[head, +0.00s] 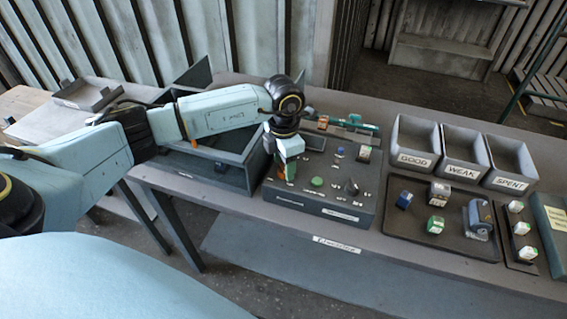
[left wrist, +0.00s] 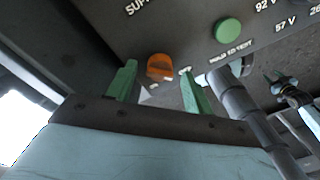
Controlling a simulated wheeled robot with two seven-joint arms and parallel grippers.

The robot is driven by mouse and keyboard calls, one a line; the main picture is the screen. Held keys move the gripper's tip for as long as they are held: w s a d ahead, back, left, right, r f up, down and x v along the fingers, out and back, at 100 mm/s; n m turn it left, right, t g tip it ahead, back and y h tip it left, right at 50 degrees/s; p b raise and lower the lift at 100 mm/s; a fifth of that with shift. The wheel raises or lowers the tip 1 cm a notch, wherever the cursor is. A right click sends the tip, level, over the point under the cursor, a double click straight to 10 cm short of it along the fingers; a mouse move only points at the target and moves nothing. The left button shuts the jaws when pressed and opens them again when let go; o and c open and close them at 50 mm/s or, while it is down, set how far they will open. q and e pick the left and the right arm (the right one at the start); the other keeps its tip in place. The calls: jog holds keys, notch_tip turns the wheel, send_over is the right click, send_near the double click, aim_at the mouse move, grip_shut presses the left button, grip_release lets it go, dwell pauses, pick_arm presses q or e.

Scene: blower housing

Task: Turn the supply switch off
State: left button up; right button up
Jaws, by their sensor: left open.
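The supply switch is an orange knob (left wrist: 160,67) on the dark test panel, beside lettering that begins "SUP" in the left wrist view. My left gripper (left wrist: 158,72) is open, with one green finger on each side of the knob. I cannot tell whether the fingers touch it. White marks lie close to the knob, partly hidden by a finger, and its setting is not clear. In the head view my left gripper (head: 286,176) points down over the left part of the test panel (head: 318,205) and mostly hides the switch. My right gripper is not in view.
A green button (head: 317,182) and a dark knob (head: 352,187) sit to the right on the panel. An open grey box (head: 215,178) stands left of it. A tray (head: 398,240) with several parts and bins marked GOOD (head: 415,160), WEAK and SPENT stand to the right.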

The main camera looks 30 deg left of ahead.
aim_at(284, 166)
pick_arm(q)
notch_tip(284, 166, up, 13)
jog(key=shift+b, duration=0.45)
jog(key=shift+f, duration=0.1)
